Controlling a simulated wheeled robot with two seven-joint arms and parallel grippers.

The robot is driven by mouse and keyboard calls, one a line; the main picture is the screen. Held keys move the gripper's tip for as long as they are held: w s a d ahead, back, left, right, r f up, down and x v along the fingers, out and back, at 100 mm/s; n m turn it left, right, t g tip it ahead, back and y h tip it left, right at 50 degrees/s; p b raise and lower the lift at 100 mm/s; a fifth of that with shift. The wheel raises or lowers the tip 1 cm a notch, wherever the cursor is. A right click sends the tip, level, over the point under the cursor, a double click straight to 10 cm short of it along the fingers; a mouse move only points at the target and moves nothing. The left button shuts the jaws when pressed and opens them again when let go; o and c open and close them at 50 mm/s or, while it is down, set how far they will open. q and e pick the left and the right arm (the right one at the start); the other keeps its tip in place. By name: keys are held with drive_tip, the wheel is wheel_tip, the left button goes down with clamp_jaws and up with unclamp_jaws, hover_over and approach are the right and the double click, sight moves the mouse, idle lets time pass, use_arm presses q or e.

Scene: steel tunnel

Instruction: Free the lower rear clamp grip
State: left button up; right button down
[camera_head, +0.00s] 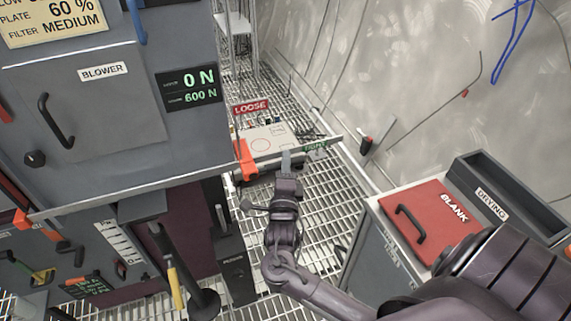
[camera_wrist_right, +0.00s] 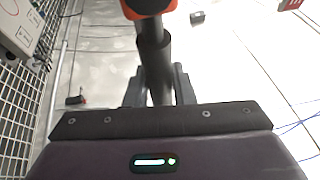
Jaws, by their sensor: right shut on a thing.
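My right gripper (camera_head: 287,163) reaches forward from the lower right in the head view, beside the grey lower unit with an orange clamp piece (camera_head: 244,160). A red LOOSE label (camera_head: 251,107) shows just above that unit. In the right wrist view, the jaws (camera_wrist_right: 160,90) are shut around a dark round grip (camera_wrist_right: 153,55) with an orange-red part at its top. The head view does not show this hold clearly, as my wrist hides it. My left gripper is not in view.
Grated floor (camera_head: 320,205) lies between.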

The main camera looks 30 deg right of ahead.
sight(279, 163)
idle(0.3)
